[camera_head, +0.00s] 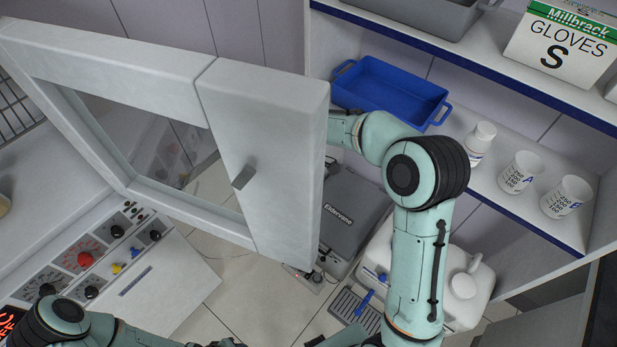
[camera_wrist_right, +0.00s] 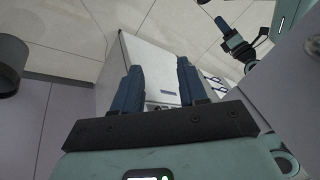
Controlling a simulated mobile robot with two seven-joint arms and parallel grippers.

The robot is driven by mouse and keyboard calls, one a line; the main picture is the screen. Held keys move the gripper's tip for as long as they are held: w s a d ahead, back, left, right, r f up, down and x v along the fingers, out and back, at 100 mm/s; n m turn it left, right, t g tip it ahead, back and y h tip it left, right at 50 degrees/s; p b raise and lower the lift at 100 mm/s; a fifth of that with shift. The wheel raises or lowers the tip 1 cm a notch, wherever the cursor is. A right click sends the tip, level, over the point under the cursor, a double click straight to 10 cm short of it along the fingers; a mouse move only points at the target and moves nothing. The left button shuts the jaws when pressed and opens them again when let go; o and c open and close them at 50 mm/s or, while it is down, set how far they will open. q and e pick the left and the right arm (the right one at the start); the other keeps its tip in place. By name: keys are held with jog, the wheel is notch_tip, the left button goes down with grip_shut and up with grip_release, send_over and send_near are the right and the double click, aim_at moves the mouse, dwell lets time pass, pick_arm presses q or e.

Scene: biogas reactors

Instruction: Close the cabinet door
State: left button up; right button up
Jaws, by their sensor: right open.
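The cabinet door (camera_head: 268,108) is a white frame around a glass pane, with a small grey handle (camera_head: 243,177). It stands swung open across the left and middle of the head view. My right arm reaches up beside the door's right edge, and its gripper is hidden behind the door there. In the right wrist view my right gripper (camera_wrist_right: 157,83) is open, with two blue fingers apart and nothing between them. My left arm comes in at the lower left of the head view. Its gripper (camera_wrist_right: 235,38) shows partly in the right wrist view; its opening is unclear.
A grey case (camera_head: 352,215) and white canister (camera_head: 470,285) stand below. A control panel (camera_head: 85,258) is at left. Some floor is clear.

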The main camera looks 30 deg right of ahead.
pick_arm(q)
notch_tip(320, 180, up, 3)
jog(key=w+p, duration=0.2)
jog(key=w, duration=0.1)
pick_arm(e)
jog(key=s+d+r+n, duration=0.1)
jog(key=s+r+n, duration=0.2)
jog(key=r, duration=0.7)
jog(key=s+d+r+n, duration=0.2)
jog(key=s+r+n, duration=0.15)
jog(key=r, duration=0.75)
jog(key=s+d+r+n, duration=0.15)
jog(key=r+n, duration=0.25)
jog(key=r, duration=0.6)
pick_arm(q)
jog(key=s+f+b, duration=0.4)
jog(key=s+f, duration=0.1)
jog(key=shift+f, duration=0.25)
pick_arm(e)
jog(key=s+x, duration=0.1)
jog(key=x, duration=1.2)
jog(key=shift+s, duration=0.2)
jog(key=shift+a+r+g, duration=0.15)
jog(key=shift+g, duration=0.15)
grip_shut()
